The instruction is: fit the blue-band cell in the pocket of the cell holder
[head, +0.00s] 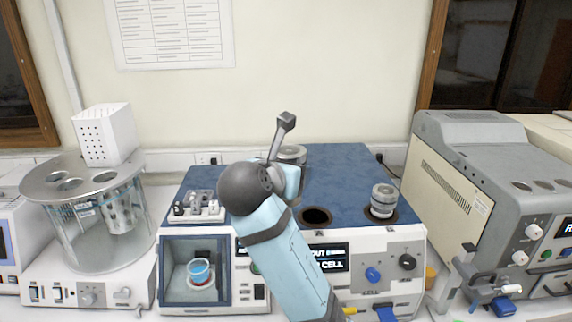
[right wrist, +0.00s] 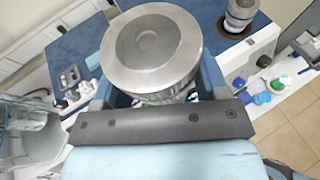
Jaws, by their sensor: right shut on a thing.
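My right gripper (head: 288,172) is above the blue top of the middle machine, shut on a metal cell (head: 293,153). In the right wrist view the held cell (right wrist: 152,50) is a thick silver cylinder with a round raised top, seen from above between the fingers; I see no colour band on it. A second ringed metal cell (head: 383,200) stands in the right opening of the blue top. An empty dark round opening (head: 316,216) lies to its left. I cannot tell which part is the cell holder. My left gripper is out of view.
A small grey block with metal fittings (head: 198,208) sits at the blue top's left. A glass-fronted chamber (head: 163,270) below holds a blue cup with red. A glass-sided bath (head: 90,205) stands left; a grey instrument (head: 490,170) stands right. The back of the blue top is clear.

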